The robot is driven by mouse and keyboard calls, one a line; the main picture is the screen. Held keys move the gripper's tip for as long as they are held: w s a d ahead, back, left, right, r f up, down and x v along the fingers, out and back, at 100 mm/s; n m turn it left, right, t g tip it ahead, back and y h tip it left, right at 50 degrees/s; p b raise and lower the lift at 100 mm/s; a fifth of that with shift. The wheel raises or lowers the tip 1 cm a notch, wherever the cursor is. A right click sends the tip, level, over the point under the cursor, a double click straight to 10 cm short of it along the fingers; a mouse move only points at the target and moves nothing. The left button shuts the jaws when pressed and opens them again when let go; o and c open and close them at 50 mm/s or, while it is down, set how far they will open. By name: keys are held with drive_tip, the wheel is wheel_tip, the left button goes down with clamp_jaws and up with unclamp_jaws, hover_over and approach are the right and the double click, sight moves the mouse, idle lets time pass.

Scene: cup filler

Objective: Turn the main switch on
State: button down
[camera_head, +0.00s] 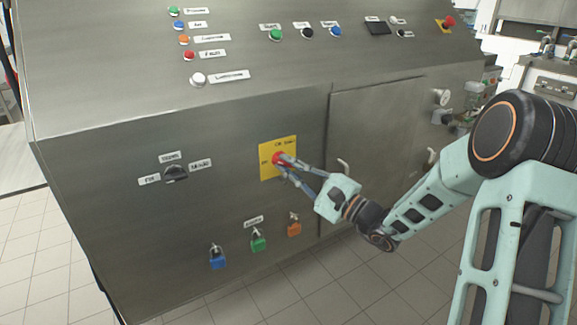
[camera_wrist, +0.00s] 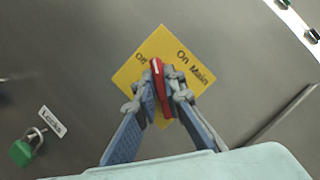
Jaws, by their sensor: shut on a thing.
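The main switch is a red rotary knob (camera_head: 277,159) on a yellow plate (camera_head: 266,173) on the front of the grey cabinet. In the wrist view the red knob (camera_wrist: 158,80) sits between my fingertips, and the yellow plate (camera_wrist: 135,68) reads "Off" on the left and "On Main" on the right. The knob's handle stands close to upright in that view, with a slight tilt. My gripper (camera_head: 283,165) is shut on the knob, one finger on each side; it also shows in the wrist view (camera_wrist: 157,88). The fingers hide part of the knob and plate.
A black selector (camera_head: 175,173) is left of the plate. Blue (camera_head: 217,262), green (camera_head: 258,244) and orange (camera_head: 294,229) padlocks hang below. A cabinet door (camera_head: 375,140) with a handle is to the right. Buttons line the sloped panel above. The floor in front is clear.

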drive_tip(key=m+t+p, duration=0.1)
drive_tip(key=m, duration=0.2)
drive_tip(key=shift+m+t, duration=0.3)
drive_tip(key=m+t+p, duration=0.1)
drive_tip(key=m, duration=0.1)
drive_tip(key=m+t+h+p, duration=0.1)
drive_tip(key=m+p, duration=0.1)
drive_tip(key=shift+s+m, duration=0.1)
drive_tip(key=shift+m, duration=0.3)
drive_tip(key=m+t+h+p, duration=0.1)
drive_tip(key=m+p, duration=0.1)
drive_tip(key=m+t+h+p, duration=0.1)
drive_tip(key=m+p, duration=0.1)
drive_tip(key=m, duration=0.1)
drive_tip(key=shift+a+m, duration=0.15)
drive_tip(key=shift+m, duration=0.15)
drive_tip(key=shift+f+m+t+h+p, duration=0.1)
drive_tip(key=shift+m+t+h+p, duration=0.4)
drive_tip(key=shift+m, duration=0.3)
drive_tip(key=shift+f+m, duration=0.1)
drive_tip(key=shift+m, duration=0.2)
drive_tip(key=c, duration=2)
unclamp_jaws()
drive_tip(key=shift+s, duration=0.1)
